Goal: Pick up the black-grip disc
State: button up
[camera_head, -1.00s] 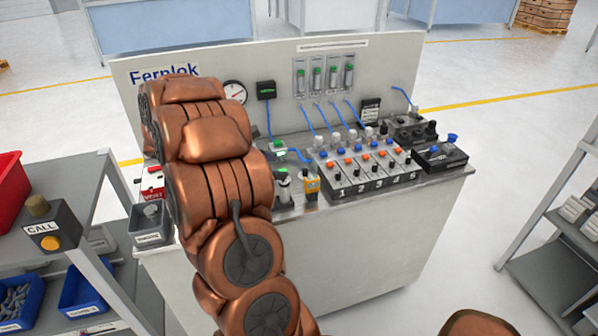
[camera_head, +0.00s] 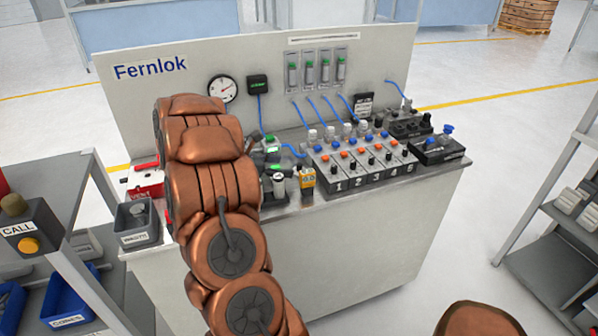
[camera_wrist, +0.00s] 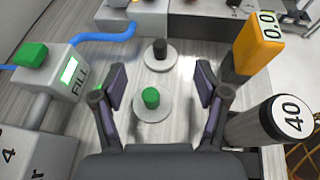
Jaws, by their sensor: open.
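The black-grip disc (camera_wrist: 160,54) is a pale round disc with a black knob on top, seen in the wrist view lying on the grey bench top. A similar disc with a green knob (camera_wrist: 151,99) lies nearer to me. My gripper (camera_wrist: 159,85) is open and empty, its two dark fingers spread to either side of the green-grip disc. The black-grip disc is farther out, just past the fingertips.
A FILL block (camera_wrist: 62,75) with a green button stands on the left. A grey bin (camera_head: 137,223) sits at the bench's left end.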

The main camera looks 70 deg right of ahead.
aim_at(296, 172)
jog(key=shift+p+x, duration=0.45)
jog(key=shift+x, duration=2.5)
jog(key=shift+c, duration=0.3)
jog(key=c, duration=0.9)
